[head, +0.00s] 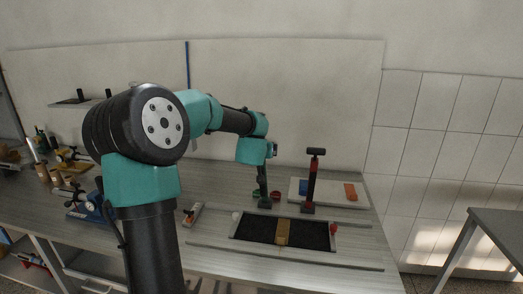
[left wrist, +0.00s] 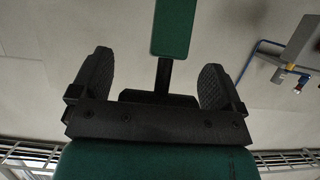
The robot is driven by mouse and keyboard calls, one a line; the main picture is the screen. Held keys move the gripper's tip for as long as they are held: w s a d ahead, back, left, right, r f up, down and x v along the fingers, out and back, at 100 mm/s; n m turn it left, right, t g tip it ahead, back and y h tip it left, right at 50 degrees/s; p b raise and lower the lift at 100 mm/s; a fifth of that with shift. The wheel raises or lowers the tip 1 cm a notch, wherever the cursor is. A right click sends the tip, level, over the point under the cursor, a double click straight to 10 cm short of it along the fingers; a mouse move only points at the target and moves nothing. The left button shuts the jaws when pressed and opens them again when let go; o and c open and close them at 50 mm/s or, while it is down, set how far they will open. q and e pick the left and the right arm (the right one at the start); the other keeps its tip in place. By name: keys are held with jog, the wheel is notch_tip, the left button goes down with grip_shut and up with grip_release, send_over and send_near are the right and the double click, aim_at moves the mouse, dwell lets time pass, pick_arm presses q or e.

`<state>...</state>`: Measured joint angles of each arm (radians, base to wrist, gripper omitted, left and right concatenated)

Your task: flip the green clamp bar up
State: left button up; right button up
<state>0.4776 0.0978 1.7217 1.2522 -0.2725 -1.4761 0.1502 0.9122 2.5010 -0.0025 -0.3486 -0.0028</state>
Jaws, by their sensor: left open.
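The green clamp bar (left wrist: 176,27) shows in the left wrist view as a flat green piece on a black stem, with a black crosspiece (left wrist: 158,97) at its lower end. My left gripper (left wrist: 156,62) is open, one dark finger on each side of the stem, both apart from it. In the head view my left arm reaches across to the back of the bench; its gripper is too small there to make out. A dark upright piece with green (head: 262,188) stands below my wrist. My right gripper is not in view.
A red clamp (head: 312,180) with a black handle stands upright to the right. A dark recessed bed (head: 255,228) with a gold strip (head: 283,232) lies in front. A white tray (head: 335,199) with blue and orange blocks sits behind. Tools crowd the left.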

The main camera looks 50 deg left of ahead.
pick_arm(q)
jog(key=shift+r, duration=0.1)
jog(key=shift+s+d+r, duration=0.25)
jog(key=shift+s+d, duration=0.05)
jog(key=shift+s, duration=0.1)
jog(key=v, duration=1.6)
jog(key=shift+s+d, duration=0.1)
jog(key=shift+d, duration=0.05)
